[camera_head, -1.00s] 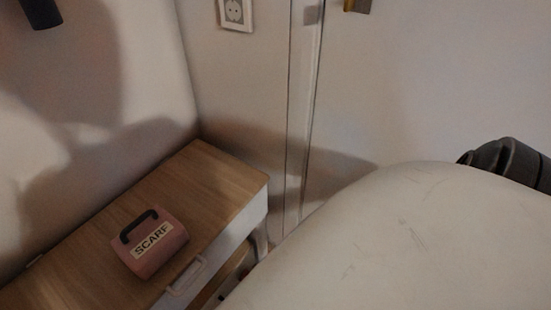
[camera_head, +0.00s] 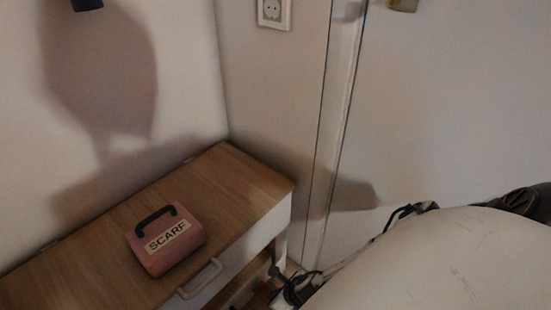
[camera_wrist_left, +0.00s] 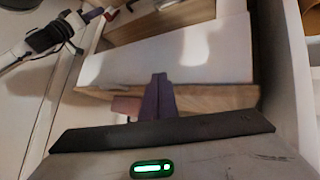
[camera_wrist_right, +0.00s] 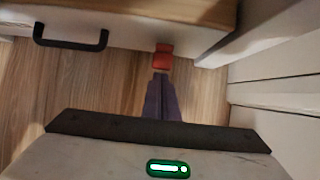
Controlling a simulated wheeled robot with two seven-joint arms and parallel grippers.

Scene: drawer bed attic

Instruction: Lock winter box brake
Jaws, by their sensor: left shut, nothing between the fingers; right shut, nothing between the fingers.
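A small red piece (camera_wrist_right: 162,57), perhaps the brake, shows in the right wrist view at the lower edge of a pale, wood-edged box (camera_wrist_right: 130,30) with a dark handle (camera_wrist_right: 70,42). No label on this box is readable. My right gripper (camera_wrist_right: 162,78) is shut and empty, its purple fingertips just short of the red piece; contact cannot be told. In the head view my right gripper (camera_head: 283,285) is low beside the cabinet, partly hidden by my white arm shell. My left gripper (camera_wrist_left: 158,78) is shut and empty before a white panel (camera_wrist_left: 170,60); the head view does not show it.
A wood-topped cabinet (camera_head: 75,262) bears a pink box labelled SCARF (camera_head: 167,240) with a dark handle. Its front has a pale handle (camera_head: 200,278). A wall with a socket (camera_head: 274,10) stands behind. Wooden floor (camera_wrist_right: 110,85) shows around my right fingers.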

